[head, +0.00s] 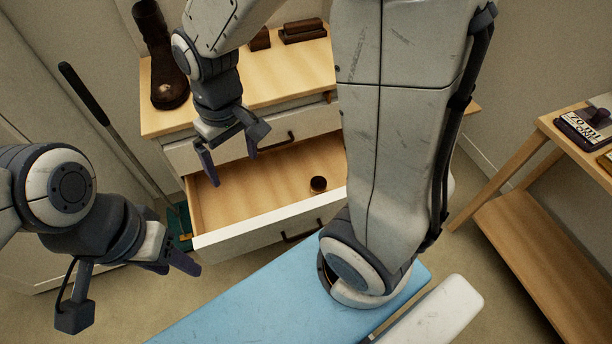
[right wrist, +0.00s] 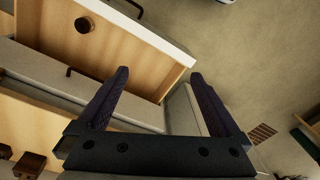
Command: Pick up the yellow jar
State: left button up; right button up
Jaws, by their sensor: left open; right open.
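A small round jar (head: 318,184) stands in the open drawer (head: 260,187), towards its right side. It looks dark on top and brownish; I see no clear yellow on it. It also shows in the right wrist view (right wrist: 84,24) at the upper left. My right gripper (head: 230,162) is open and empty, above the left part of the drawer and apart from the jar. It also shows in the right wrist view (right wrist: 160,85). My left gripper (head: 172,264) is open and empty, in front and left of the drawer.
A dark boot (head: 160,60) and brown blocks (head: 303,30) stand on the dresser top (head: 270,75). A blue padded surface (head: 260,300) lies in front. A wooden shelf (head: 540,250) stands at right. My large arm link covers the drawer's right side.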

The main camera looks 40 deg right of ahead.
jog(key=w+d+f+m+b, duration=0.2)
jog(key=w+d+f+b, duration=0.1)
jog(key=d+f+b, duration=0.4)
jog(key=w+d+f+m+b, duration=0.2)
jog(key=w+d+f, duration=0.25)
jog(key=f, duration=0.55)
jog(key=m+b, duration=0.3)
jog(key=b, duration=0.6)
send_over(320, 178)
jog(key=shift+h, duration=0.3)
notch_tip(320, 178, down, 15)
jog(key=shift+a+r, duration=0.1)
jog(key=shift+f+b, duration=0.35)
notch_tip(320, 178, down, 4)
jog(key=shift+f+b, duration=0.2)
jog(key=shift+b, duration=0.65)
notch_tip(320, 178, down, 5)
jog(key=b, duration=0.2)
jog(key=shift+w+f+b, duration=0.1)
jog(key=shift+b, duration=0.3)
pick_arm(q)
notch_tip(320, 178, down, 26)
pick_arm(e)
grip_shut()
